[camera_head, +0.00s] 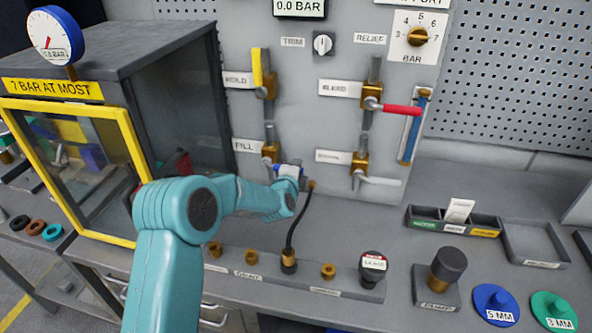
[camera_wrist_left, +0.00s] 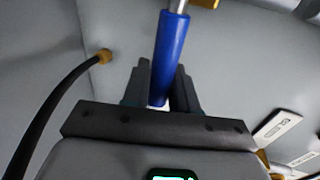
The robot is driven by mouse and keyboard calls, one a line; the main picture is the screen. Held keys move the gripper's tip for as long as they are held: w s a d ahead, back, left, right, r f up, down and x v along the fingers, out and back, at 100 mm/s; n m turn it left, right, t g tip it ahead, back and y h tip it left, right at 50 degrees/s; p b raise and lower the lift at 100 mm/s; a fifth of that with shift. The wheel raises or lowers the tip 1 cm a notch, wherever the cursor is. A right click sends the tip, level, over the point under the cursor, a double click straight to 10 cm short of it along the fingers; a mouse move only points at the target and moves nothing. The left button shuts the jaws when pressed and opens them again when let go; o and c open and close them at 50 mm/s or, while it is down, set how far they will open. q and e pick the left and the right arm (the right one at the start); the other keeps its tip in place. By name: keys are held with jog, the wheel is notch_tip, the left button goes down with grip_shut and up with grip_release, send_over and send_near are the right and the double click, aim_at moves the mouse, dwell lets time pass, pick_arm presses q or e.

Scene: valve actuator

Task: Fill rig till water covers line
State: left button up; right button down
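The fill valve (camera_head: 270,152), beside the "FILL" label, has a blue lever, which also shows as a blue handle (camera_wrist_left: 170,58) in the left wrist view. My left gripper (camera_head: 290,174) is at this lever; in the wrist view its two dark fingers (camera_wrist_left: 158,92) lie close on either side of the handle and look shut on it. The sight tube (camera_head: 411,130) at the panel's right edge shows a blue column; I cannot make out a line on it. The bleed valve (camera_head: 372,104) has a red lever pointing right. My right gripper is not in view.
The yellow-levered hold valve (camera_head: 264,88) and a grey-levered lower valve (camera_head: 360,170) are on the panel. A black hose (camera_head: 293,232) runs from panel to bench beside my gripper. The display (camera_head: 300,6) reads 0.0 BAR. A yellow-framed cabinet (camera_head: 140,170) stands left.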

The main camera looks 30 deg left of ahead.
pick_arm(q)
jog(key=o, duration=0.3)
jog(key=shift+d+f, duration=0.15)
jog(key=shift+s, duration=0.2)
jog(key=b+v, duration=0.3)
jog(key=v, duration=1.3)
jog(key=shift+b, duration=0.3)
jog(key=shift+s, duration=0.1)
